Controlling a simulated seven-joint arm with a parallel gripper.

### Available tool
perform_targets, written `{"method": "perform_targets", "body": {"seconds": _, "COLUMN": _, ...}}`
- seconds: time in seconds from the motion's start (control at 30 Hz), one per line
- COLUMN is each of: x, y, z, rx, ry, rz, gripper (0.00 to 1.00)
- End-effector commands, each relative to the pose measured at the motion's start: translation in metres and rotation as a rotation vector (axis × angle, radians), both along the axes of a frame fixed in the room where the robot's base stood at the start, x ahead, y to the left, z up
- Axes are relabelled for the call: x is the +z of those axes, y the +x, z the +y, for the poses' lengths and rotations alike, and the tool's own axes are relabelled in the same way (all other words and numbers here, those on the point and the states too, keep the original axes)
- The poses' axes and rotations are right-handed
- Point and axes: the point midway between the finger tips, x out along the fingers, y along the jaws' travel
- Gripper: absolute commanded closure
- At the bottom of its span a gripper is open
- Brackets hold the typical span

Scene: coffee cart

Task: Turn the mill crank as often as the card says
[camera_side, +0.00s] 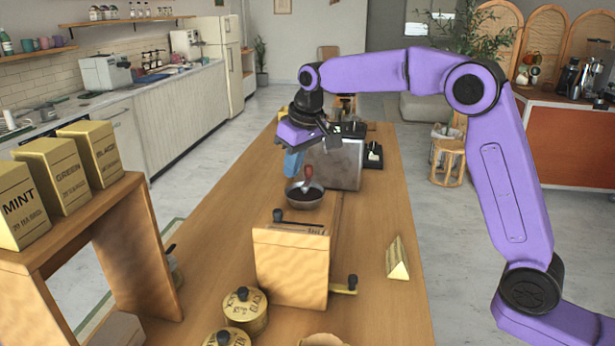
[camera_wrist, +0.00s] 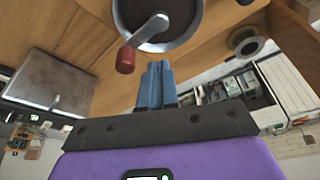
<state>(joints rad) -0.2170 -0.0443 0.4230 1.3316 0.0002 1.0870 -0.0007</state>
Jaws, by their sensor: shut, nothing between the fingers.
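The mill shows a round metal bowl (camera_side: 318,204) with dark contents; its wooden body is mostly hidden behind a wooden box. Its crank has a metal arm and a red knob (camera_side: 308,172). In the wrist view the bowl (camera_wrist: 196,32) is at the top, and the red knob (camera_wrist: 125,60) hangs past its rim, left of my fingertips. My gripper (camera_side: 293,170) has blue fingers, shut and empty, just beside the knob in the side view. The fingers (camera_wrist: 156,82) also show in the wrist view, apart from the knob. A gold tent card (camera_side: 398,258) stands on the right; its writing cannot be read.
The wooden box (camera_side: 290,265) in front has a black knob on top and a brass lever (camera_side: 343,289) on its right. A grey metal box (camera_side: 346,163) stands behind the bowl. Gold canisters (camera_side: 246,312) stand in front.

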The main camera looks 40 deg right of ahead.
Motion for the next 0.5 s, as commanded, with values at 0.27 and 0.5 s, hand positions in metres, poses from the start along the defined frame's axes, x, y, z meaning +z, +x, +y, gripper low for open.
{"method": "perform_targets", "body": {"seconds": 0.27, "x": -0.0051, "y": -0.0001, "z": -0.0001, "rx": 0.000, "ry": 0.000, "rz": 0.001, "gripper": 1.00}}
{"method": "perform_targets", "body": {"seconds": 0.5, "x": -0.0092, "y": -0.0002, "z": -0.0001, "rx": 0.000, "ry": 0.000, "rz": 0.001, "gripper": 1.00}}
